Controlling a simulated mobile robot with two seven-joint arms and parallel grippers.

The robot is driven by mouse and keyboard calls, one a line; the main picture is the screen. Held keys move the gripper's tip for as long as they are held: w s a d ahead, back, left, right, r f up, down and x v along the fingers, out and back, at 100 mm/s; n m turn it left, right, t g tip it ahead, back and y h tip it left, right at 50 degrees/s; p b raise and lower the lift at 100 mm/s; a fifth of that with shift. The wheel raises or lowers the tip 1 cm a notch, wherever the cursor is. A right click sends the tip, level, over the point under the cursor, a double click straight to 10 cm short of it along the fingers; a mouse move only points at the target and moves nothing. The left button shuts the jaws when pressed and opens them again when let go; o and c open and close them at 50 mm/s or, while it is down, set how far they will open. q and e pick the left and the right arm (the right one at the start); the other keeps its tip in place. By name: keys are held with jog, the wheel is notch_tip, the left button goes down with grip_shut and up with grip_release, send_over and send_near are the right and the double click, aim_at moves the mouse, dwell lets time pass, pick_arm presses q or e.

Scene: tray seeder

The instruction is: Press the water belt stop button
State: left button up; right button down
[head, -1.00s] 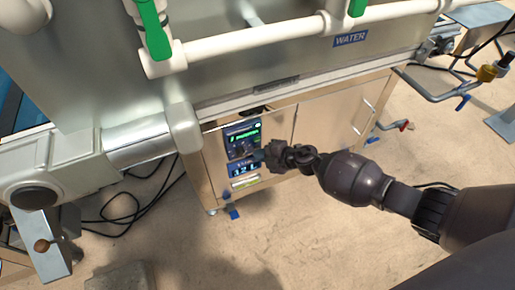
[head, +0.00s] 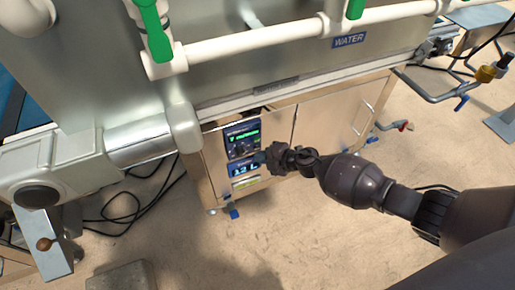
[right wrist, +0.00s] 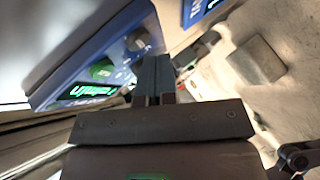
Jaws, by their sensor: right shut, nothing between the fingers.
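The control panel (head: 242,138) is a dark blue unit with a green display on the front of the steel cabinet under the WATER sign (head: 350,40). A second small blue panel (head: 243,170) sits just below it. In the right wrist view the upper panel (right wrist: 60,78) shows a green round button (right wrist: 103,68) and a grey knob (right wrist: 138,40). I cannot tell which control is the stop button. My right gripper (head: 263,157) is shut and empty, its tips close to the panels' right edge; contact cannot be told. Its fingers (right wrist: 151,70) partly hide the panel. My left gripper is out of view.
White pipes with green valve handles (head: 153,30) run above the cabinet (head: 330,115). Black cables lie on the floor at left. A bent pipe with a brass fitting (head: 487,73) is at the right.

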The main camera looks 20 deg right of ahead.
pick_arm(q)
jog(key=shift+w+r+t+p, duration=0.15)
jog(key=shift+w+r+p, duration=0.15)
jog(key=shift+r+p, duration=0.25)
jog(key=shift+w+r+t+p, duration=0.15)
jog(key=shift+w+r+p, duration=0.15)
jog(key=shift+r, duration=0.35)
pick_arm(e)
jog(key=s, duration=0.6)
jog(key=shift+d, duration=0.15)
